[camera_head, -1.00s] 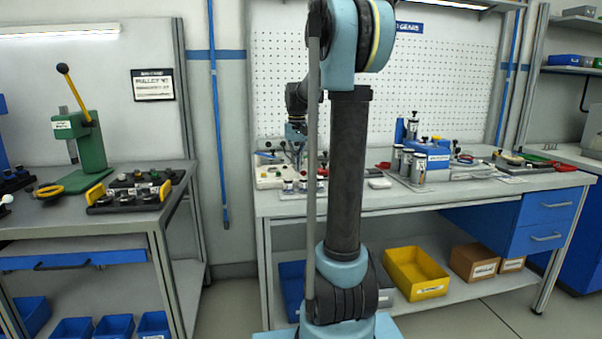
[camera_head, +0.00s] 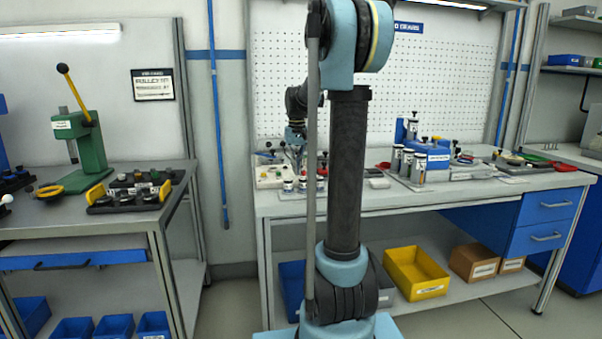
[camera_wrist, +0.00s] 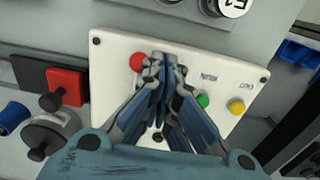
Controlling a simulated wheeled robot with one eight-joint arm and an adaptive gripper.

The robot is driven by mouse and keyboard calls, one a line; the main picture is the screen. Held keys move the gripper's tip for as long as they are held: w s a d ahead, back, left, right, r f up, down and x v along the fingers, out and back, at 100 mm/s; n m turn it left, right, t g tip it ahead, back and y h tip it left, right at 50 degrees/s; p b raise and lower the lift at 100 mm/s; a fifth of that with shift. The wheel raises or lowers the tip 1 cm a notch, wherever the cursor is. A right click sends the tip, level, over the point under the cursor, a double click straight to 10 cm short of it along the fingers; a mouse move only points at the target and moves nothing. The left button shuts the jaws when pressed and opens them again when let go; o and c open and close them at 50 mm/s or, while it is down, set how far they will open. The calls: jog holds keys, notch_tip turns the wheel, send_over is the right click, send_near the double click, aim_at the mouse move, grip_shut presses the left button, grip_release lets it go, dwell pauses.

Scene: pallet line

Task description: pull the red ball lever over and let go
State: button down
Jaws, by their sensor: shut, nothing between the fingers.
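A white control panel (camera_wrist: 112,92) lies on the bench and fills the middle of the wrist view; it also shows in the head view (camera_head: 268,182). A red ball (camera_wrist: 137,61) sits at its upper left, partly hidden by my left fingertip; any lever stem under it is hidden. My gripper (camera_wrist: 164,62) is shut and empty, its fingertips just right of the ball over the panel. I cannot tell whether they touch the ball. In the head view my gripper (camera_head: 297,163) is small, low over the panel.
Green (camera_wrist: 203,100) and yellow (camera_wrist: 237,107) buttons sit on the panel right of my fingers. A red block with a black knob (camera_wrist: 66,87) and a grey round part (camera_wrist: 48,132) stand to the left. Labelled cylinders (camera_wrist: 224,7) stand just beyond the panel.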

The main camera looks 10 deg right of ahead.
jog(key=shift+f, duration=1)
